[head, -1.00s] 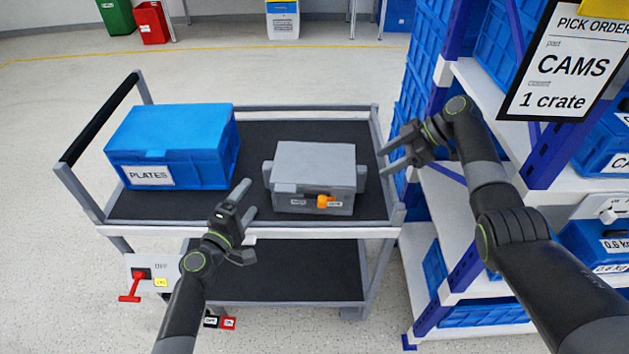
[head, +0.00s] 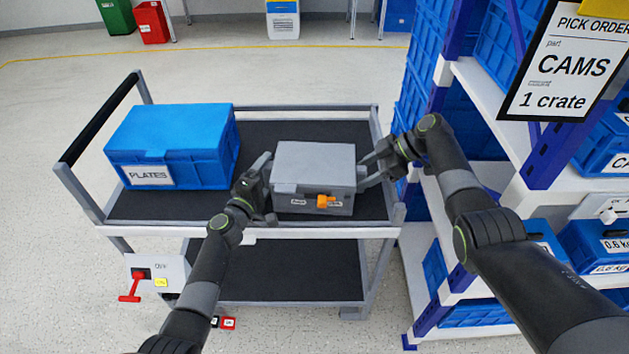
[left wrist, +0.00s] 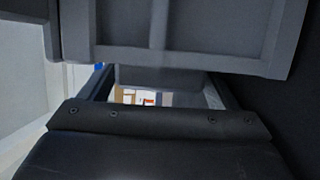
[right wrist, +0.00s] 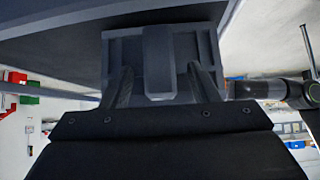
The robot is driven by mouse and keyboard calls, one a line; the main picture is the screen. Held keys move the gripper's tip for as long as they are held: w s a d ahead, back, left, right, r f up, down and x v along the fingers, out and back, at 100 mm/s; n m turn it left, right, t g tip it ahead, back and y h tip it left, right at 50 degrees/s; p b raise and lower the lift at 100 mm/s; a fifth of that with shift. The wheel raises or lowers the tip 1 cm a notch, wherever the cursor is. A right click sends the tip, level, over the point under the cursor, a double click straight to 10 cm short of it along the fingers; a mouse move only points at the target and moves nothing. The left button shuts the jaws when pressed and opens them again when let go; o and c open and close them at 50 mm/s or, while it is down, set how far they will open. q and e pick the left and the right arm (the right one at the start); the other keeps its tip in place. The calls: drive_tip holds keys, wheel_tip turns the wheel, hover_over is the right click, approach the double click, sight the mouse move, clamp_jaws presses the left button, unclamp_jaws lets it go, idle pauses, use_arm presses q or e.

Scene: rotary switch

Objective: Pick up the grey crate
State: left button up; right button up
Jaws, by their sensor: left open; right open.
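The grey crate (head: 314,168) sits closed and upright on the cart's black top deck, with an orange rotary knob on its front. My left gripper (head: 266,165) is open at the crate's left side handle. My right gripper (head: 363,172) is open at the crate's right side handle. The crate's ribbed grey side fills the top of the left wrist view (left wrist: 190,28). In the right wrist view, the crate's side handle (right wrist: 158,62) shows between the two fingers. Whether the fingers touch the handles is unclear.
A blue crate labelled PLATES (head: 172,148) stands left of the grey crate on the cart (head: 300,232). A shelf rack (head: 480,100) with blue crates stands close on the right. A panel with a red lever (head: 134,285) is at the cart's lower left.

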use_arm(q)
drive_tip(key=c, duration=1)
use_arm(e)
clamp_jaws()
use_arm(q)
drive_tip(key=shift+r, duration=0.2)
use_arm(e)
drive_tip(key=shift+w+r, duration=0.1)
drive_tip(key=shift+r, duration=0.15)
